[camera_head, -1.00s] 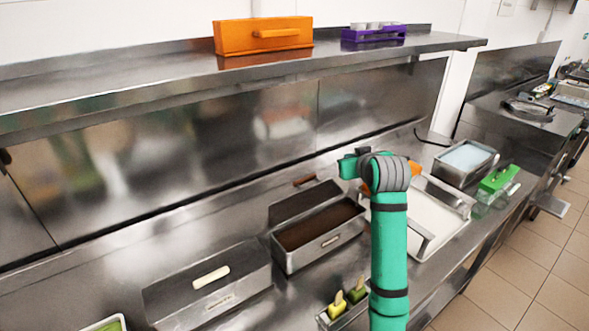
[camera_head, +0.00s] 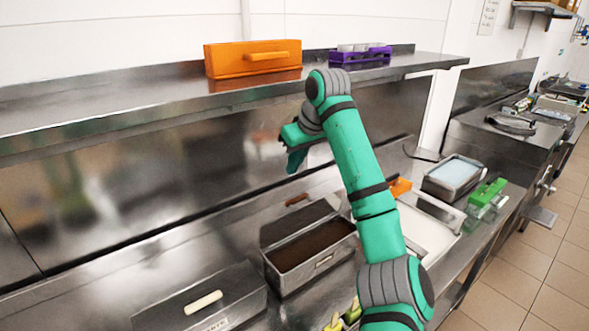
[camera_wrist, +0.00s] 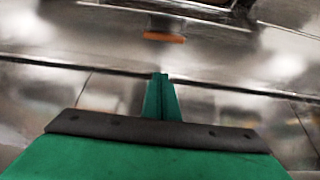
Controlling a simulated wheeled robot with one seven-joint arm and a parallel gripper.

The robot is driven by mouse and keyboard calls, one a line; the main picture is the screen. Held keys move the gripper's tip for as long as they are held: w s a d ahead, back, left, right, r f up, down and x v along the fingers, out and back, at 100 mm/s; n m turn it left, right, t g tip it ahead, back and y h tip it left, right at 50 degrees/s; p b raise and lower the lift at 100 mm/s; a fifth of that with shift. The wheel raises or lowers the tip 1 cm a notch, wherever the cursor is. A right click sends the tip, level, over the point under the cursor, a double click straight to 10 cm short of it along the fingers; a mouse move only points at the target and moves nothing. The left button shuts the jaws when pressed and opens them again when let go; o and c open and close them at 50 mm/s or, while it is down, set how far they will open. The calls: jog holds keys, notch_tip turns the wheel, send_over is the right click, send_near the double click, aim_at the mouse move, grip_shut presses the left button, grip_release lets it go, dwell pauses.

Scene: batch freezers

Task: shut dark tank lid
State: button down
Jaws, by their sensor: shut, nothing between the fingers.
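The dark tank (camera_head: 318,263) is a steel tank with dark brown contents, in the middle of the counter in the head view. Its lid (camera_head: 292,222) stands open, tilted up along the tank's back edge. A brown handle (camera_head: 297,200) shows at the lid's far side. My gripper (camera_head: 292,163) is above and behind the lid, pointing down in front of the steel back wall, apart from the lid. In the wrist view my gripper (camera_wrist: 160,78) has its fingers together with nothing between them. A blurred orange-brown patch (camera_wrist: 165,37) lies beyond the tips; I cannot tell what it is.
A closed tank with a pale handle (camera_head: 203,302) is at left. A white-filled tray (camera_head: 425,232), a pale blue tub (camera_head: 455,175) and a green-handled container (camera_head: 487,192) are at right. Above runs a shelf (camera_head: 120,110) with an orange box (camera_head: 252,58) and purple rack (camera_head: 360,54).

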aim_at(300, 213)
jog(key=x, duration=0.8)
jog(key=shift+s+d+f, duration=0.1)
jog(key=shift+s+d, duration=0.55)
jog(key=shift+s, duration=0.2)
jog(key=shift+s+d+f, duration=0.1)
jog(key=shift+s+d, duration=0.55)
jog(key=shift+s, duration=0.2)
jog(key=shift+w, duration=0.1)
